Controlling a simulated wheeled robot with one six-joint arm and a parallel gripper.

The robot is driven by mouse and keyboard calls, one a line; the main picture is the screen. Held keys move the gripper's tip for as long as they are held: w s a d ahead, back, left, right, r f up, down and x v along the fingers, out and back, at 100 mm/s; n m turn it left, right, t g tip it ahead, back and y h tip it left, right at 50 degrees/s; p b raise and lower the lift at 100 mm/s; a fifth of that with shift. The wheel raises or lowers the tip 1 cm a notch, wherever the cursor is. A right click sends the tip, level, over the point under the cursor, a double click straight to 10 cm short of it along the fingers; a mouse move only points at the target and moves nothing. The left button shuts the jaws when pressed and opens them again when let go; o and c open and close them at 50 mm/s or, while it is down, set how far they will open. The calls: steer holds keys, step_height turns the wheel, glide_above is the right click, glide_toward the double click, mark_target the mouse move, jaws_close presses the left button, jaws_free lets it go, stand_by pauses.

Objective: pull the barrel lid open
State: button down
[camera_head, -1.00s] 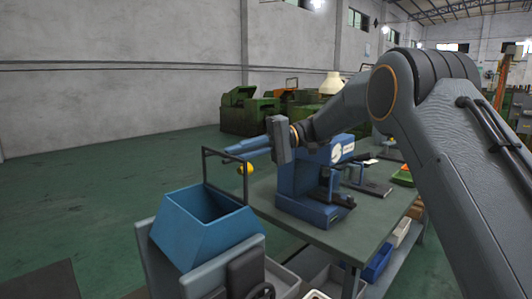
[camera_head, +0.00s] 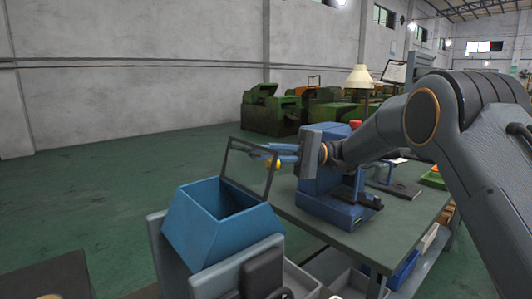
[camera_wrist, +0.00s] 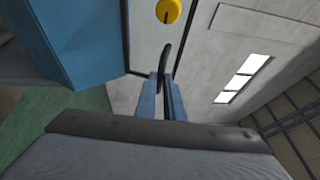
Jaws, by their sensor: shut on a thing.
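The barrel is taken to be the blue open-topped box (camera_head: 185,225) at the lower left of the head view; its blue side also shows in the wrist view (camera_wrist: 85,35). A thin black-framed panel, apparently its lid (camera_head: 226,160), stands raised along the box's far side, leaning right. In the wrist view the panel fills the upper middle, with dark edges (camera_wrist: 127,35). My gripper (camera_head: 272,149) reaches the panel's upper right part from the right. In the wrist view my gripper (camera_wrist: 163,82) is shut on a dark curved bar, apparently the lid's handle (camera_wrist: 165,62).
A green-grey table (camera_head: 385,232) with a blue machine (camera_head: 335,205) stands right of the barrel, beneath my arm. A yellow knob (camera_head: 272,163) shows near my gripper. Green machines (camera_head: 268,112) stand far back. The green floor at left is open.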

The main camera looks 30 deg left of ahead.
steer(key=c, duration=1.8)
jaws_free()
steer(key=shift+c, duration=0.2)
step_height(320, 180, up, 10)
steer(key=b, duration=0.2)
